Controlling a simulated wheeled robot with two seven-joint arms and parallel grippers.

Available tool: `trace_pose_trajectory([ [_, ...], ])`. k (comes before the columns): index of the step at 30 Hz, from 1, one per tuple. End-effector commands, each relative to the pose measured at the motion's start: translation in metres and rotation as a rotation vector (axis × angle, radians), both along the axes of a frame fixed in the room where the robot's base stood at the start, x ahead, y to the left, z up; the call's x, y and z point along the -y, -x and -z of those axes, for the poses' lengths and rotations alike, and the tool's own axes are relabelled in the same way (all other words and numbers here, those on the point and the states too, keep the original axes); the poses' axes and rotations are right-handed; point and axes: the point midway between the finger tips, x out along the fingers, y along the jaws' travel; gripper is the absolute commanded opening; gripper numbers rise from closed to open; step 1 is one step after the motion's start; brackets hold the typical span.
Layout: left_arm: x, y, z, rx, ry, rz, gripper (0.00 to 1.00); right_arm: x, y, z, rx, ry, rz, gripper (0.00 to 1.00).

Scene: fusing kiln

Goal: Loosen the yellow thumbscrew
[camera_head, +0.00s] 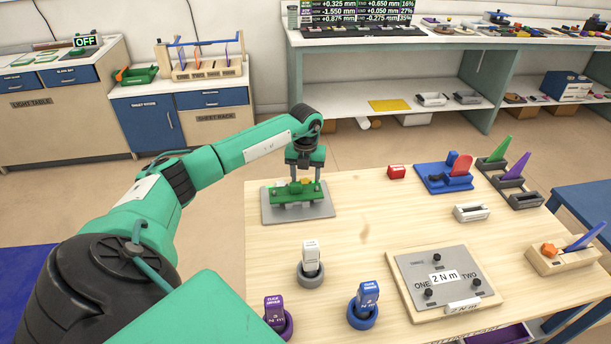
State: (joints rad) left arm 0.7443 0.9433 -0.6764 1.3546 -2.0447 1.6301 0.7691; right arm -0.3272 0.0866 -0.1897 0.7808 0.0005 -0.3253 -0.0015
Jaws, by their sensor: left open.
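A green fixture (284,195) stands on a grey metal plate (270,213) at the table's back left corner. A small yellow part (308,181), which looks like the yellow thumbscrew, shows on top of the fixture. My left gripper (304,174) points down right over the fixture, open, with its fingers close around or beside the yellow part. I cannot tell whether they touch it. The gripper hides part of the fixture's top. My right gripper is not in view.
White (311,257), purple (274,309) and blue (367,296) labelled tools stand in round holders at the front. A "2 N m" plate (420,262) lies to their right. The table's middle is clear.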

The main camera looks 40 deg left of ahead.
Motion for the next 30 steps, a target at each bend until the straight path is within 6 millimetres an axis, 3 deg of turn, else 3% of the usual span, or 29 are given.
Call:
trace_pose_trajectory([
  [2, 0.000, 0.000, 0.000, 0.000, 0.000, 0.000, 0.51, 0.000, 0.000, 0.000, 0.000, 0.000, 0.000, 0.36],
  [9, 0.000, 0.000, 0.000, 0.000, 0.000, 0.000, 0.08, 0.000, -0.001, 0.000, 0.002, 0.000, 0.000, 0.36],
  [20, 0.000, 0.000, -0.001, 0.000, 0.000, -0.058, 0.08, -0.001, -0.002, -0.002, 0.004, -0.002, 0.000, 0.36],
  [30, -0.001, 0.001, -0.002, 0.000, 0.000, -0.307, 0.08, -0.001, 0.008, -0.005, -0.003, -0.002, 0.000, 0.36],
])
